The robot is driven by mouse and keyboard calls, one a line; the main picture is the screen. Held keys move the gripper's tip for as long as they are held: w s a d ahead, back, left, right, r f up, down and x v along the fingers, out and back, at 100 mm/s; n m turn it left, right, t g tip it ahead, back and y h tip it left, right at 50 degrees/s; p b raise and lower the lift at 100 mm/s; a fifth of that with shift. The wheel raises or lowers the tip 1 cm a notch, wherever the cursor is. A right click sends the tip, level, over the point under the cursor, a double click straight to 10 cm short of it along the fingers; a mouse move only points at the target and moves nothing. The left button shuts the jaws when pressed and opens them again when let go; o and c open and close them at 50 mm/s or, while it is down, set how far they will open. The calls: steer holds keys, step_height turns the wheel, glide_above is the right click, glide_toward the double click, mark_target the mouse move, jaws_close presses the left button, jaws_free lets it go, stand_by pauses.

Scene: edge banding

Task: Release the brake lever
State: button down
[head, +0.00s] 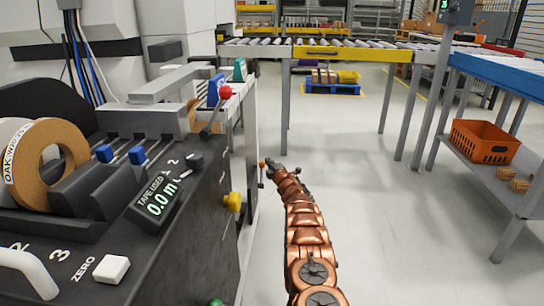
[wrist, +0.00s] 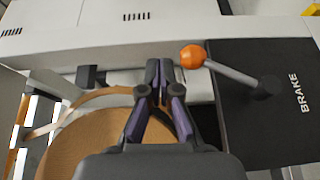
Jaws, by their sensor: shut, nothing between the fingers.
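The brake lever has an orange ball knob (wrist: 193,56) on a grey rod in the wrist view. The rod slants down right to a pivot on a black panel (wrist: 245,120) marked BRAKE. My gripper (wrist: 159,68) is shut and empty, its fingertips just left of the knob and apart from it in the picture. In the head view my copper-coloured arm reaches forward beside the machine, and my gripper (head: 272,166) is small at its end. A small orange spot (head: 262,165) shows beside it there; I cannot tell whether it is the same knob.
A brown tape roll (wrist: 85,135) lies below left of my fingers. The machine's near panel carries a red-knobbed lever (head: 225,92), a yellow knob (head: 233,202) and a counter display (head: 158,198). A roller conveyor (head: 330,51) crosses behind. Open floor (head: 370,200) lies right of my arm.

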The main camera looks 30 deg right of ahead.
steer(key=s+r+p, duration=0.2)
steer(key=s+r, duration=0.3)
steer(key=s, duration=0.3)
steer(key=shift+s+r+p, duration=0.25)
steer(key=shift+p, duration=0.1)
stand_by(0.8)
